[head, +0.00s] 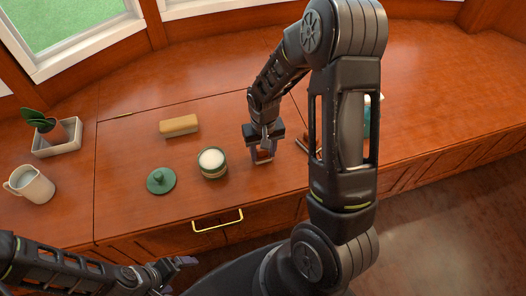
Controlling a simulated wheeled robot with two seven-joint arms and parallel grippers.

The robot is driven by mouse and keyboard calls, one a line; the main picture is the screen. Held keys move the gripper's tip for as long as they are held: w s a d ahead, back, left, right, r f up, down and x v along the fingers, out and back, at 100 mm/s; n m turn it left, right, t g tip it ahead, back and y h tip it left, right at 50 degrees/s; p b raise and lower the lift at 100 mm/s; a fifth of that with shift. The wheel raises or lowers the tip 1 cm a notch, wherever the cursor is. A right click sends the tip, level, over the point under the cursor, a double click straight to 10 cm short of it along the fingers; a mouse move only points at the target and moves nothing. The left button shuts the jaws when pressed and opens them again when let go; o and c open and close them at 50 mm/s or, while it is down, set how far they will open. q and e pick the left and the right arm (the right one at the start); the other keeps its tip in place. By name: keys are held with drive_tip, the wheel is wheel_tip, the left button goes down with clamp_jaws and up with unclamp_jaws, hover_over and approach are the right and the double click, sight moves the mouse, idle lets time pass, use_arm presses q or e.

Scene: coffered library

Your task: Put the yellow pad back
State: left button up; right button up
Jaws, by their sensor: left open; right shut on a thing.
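A tan-yellow block (179,126), the only pad-like yellow thing I can make out, lies on the wooden counter behind the round green jar. My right gripper (263,156) is low over the counter, to the right of the jar. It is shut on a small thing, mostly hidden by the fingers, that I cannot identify. My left gripper (176,272) is open and empty at the bottom left, in front of the counter. The green jar (213,172) stands open with white contents. A green knobbed lid (161,181) lies to its left.
A cream mug (31,185) and a potted plant (54,132) in a pale tray (59,146) stand at the left. A teal thing (367,122) is partly hidden behind my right arm. A yellow drawer handle (218,221) is on the front. The counter's far right is clear.

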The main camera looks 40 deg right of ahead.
sight(263, 151)
drive_tip(key=o, duration=1.3)
drive_tip(key=shift+f, duration=0.1)
drive_tip(key=shift+r, duration=0.2)
wheel_tip(263, 151, up, 12)
drive_tip(key=shift+f+p, duration=0.1)
drive_tip(key=shift+p, duration=0.9)
